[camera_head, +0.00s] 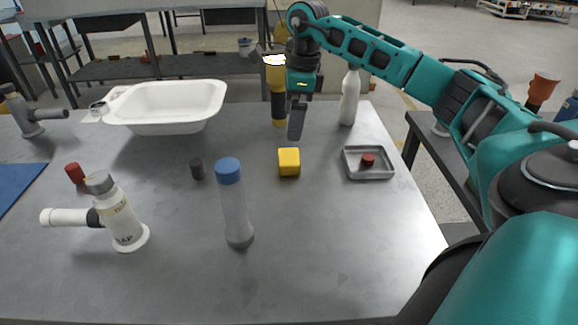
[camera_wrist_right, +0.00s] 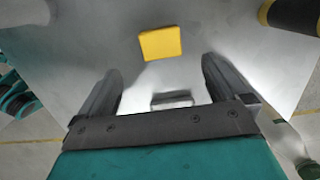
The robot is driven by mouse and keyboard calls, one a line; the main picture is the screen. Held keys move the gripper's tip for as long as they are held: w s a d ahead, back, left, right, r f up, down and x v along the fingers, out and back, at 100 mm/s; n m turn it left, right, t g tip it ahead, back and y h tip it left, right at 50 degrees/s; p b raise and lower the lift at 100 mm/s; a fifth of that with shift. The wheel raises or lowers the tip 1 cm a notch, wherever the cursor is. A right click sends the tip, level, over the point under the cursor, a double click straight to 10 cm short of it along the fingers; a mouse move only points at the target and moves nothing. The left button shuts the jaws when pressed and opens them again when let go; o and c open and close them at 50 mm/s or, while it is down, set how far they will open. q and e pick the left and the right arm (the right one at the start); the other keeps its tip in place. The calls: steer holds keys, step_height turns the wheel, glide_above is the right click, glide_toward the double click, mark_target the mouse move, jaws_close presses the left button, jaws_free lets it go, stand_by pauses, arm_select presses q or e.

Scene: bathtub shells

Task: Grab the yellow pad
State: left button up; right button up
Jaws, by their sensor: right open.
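My right gripper (camera_head: 297,120) is above the table, just behind and above the pad in the head view, fingers pointing down. In the wrist view the right gripper (camera_wrist_right: 162,75) has its two fingers apart with nothing between them. It does not touch the pad. My left gripper is not in view.
A yellow-and-black tool (camera_head: 277,95) and white bottle (camera_head: 349,100) stand behind. A white tub (camera_head: 165,105) is back left.

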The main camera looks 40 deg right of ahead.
glide_above(290, 156)
step_height(290, 156, down, 5)
steer(key=shift+f+b, duration=0.2)
steer(key=shift+b, duration=0.1)
steer(key=shift+f+b, duration=0.4)
steer(key=shift+f, duration=2.35)
steer(key=c, duration=1)
steer(key=shift+o, duration=0.2)
steer(key=shift+r, duration=0.2)
